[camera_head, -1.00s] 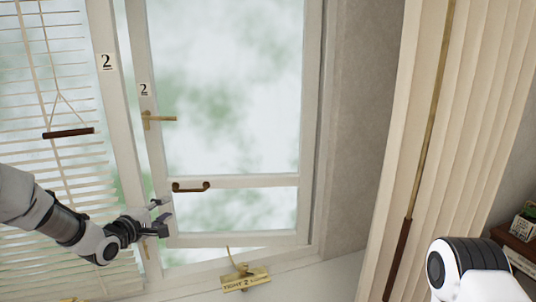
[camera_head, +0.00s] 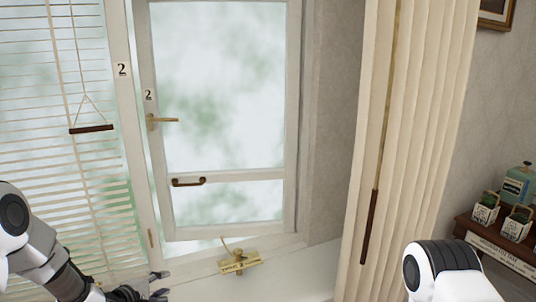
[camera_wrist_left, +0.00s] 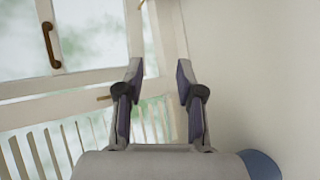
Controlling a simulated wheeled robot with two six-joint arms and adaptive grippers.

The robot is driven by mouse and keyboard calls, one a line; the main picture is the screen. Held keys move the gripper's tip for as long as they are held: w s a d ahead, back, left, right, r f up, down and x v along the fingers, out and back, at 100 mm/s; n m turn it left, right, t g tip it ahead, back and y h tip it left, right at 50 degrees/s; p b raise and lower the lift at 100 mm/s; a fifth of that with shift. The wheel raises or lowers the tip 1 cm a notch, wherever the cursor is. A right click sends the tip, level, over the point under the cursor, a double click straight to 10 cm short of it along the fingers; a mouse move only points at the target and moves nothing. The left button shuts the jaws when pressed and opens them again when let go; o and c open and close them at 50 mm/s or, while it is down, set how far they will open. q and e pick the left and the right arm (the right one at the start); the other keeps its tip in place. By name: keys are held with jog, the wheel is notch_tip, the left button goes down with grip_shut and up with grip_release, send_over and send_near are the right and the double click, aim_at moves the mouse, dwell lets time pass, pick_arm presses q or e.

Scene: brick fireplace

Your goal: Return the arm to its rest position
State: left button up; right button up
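My left arm comes in from the lower left of the head view. Its gripper (camera_head: 158,285) is low in front of the window, near the sill. In the left wrist view the left gripper's two fingers (camera_wrist_left: 158,95) stand apart with nothing between them. The window sash (camera_head: 225,100) has a brass handle (camera_head: 160,121) and a brown pull (camera_head: 188,182); the gripper is apart from both. The brown pull also shows in the left wrist view (camera_wrist_left: 50,46). Part of my right arm shows at the lower right, but its gripper is out of view.
White blinds (camera_head: 60,150) with a brown pull bar (camera_head: 91,129) hang at the left. A brass stay with a label (camera_head: 239,263) sits on the sill (camera_head: 310,275). A cream curtain (camera_head: 405,130) hangs at the right, beside a shelf (camera_head: 500,250) with small pots.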

pick_arm(q)
jog(key=s+d+f+g, duration=0.1)
jog(key=s+f, duration=0.1)
jog(key=f, duration=0.1)
jog(key=s+d+f, duration=0.1)
jog(key=s+f, duration=0.1)
jog(key=f, duration=0.1)
jog(key=s+d+f+g, duration=0.1)
jog(key=s+f, duration=0.2)
jog(key=shift+s+f+g, duration=0.1)
jog(key=shift+g, duration=0.2)
jog(key=s+d+f+m+g+y, duration=0.1)
jog(key=s+d+f+m+g, duration=0.25)
jog(key=s+f, duration=0.7)
jog(key=s+a+m+g+y, duration=0.1)
jog(key=s+m+g, duration=0.2)
jog(key=s+m, duration=0.3)
jog(key=s+a+f+m+g+y+b, duration=0.1)
jog(key=s+m, duration=0.4)
jog(key=s, duration=1.2)
jog(key=shift+a+m+g+y, duration=0.35)
jog(key=shift+a+g+y, duration=0.25)
jog(key=shift+g, duration=0.35)
jog(key=shift+s+d+f, duration=0.1)
jog(key=shift+s, duration=0.1)
